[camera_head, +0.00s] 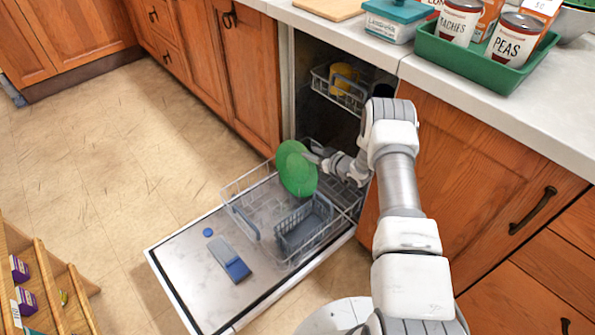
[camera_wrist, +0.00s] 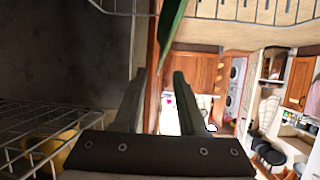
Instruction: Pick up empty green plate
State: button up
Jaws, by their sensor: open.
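The green plate (camera_head: 297,168) stands on edge, tilted, in the lower dishwasher rack (camera_head: 243,226). Its face is bare. In the wrist view the plate (camera_wrist: 173,32) shows nearly edge-on as a thin green strip, its lower end near the gap between my fingertips. My gripper (camera_head: 314,154) is at the plate's upper right edge in the head view. In the wrist view my gripper (camera_wrist: 158,82) has its two fingers apart. I cannot tell whether either finger touches the plate.
The dishwasher door (camera_head: 190,262) lies open, with a blue-grey item (camera_head: 230,259) on it. A grey basket (camera_head: 303,228) sits in the lower rack. The upper rack (camera_head: 338,92) holds a yellow cup (camera_head: 342,75). A green tray (camera_head: 484,62) with cans stands on the counter.

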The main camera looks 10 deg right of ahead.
aim_at(306, 150)
jog(key=b+x, duration=0.1)
jog(key=x, duration=0.2)
jog(key=shift+w+a, duration=0.15)
jog(key=shift+w, duration=0.25)
grip_shut()
dwell(0.9)
jog(key=shift+r, duration=0.15)
